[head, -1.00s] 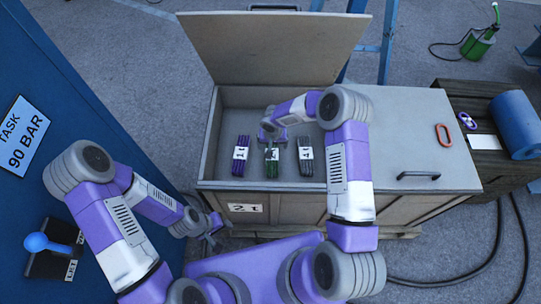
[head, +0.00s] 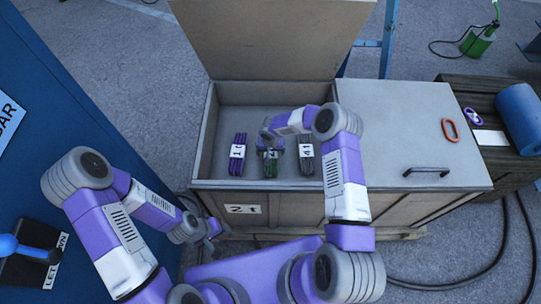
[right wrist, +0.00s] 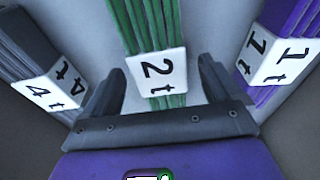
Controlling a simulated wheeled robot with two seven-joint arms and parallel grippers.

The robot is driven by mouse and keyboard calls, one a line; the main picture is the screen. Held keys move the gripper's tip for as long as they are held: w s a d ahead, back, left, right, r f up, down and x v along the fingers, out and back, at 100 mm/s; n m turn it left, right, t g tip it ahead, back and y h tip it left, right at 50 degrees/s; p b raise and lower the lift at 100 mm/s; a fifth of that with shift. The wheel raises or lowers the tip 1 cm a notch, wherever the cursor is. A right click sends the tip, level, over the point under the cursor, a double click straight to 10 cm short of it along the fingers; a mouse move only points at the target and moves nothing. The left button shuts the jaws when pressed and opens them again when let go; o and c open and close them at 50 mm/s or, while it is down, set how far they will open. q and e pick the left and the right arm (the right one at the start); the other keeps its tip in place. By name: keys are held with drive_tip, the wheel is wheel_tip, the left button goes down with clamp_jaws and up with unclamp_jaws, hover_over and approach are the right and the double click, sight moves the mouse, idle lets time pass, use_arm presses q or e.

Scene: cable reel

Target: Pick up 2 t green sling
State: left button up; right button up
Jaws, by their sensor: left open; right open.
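The green sling (head: 270,170) lies in the open crate between two other slings, with a white tag. In the right wrist view the green sling (right wrist: 150,28) carries a tag reading 2 t. My right gripper (head: 272,147) is open over it; in the right wrist view its fingers (right wrist: 158,88) stand on either side of the sling and its tag. I cannot tell how deep the fingertips reach. My left gripper (head: 214,240) is open and empty, low outside the crate's front left corner.
A purple sling (head: 238,160) tagged 1 t and a grey sling (head: 306,165) tagged 4 t lie close on either side. The crate's walls (head: 204,140) surround them; its lid (head: 265,40) stands raised. A closed lid with a handle (head: 427,171) lies to the right.

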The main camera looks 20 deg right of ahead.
drive_tip(key=shift+c, duration=0.4)
drive_tip(key=c, duration=1.4)
drive_tip(key=shift+c, duration=0.2)
drive_tip(key=shift+r, duration=0.15)
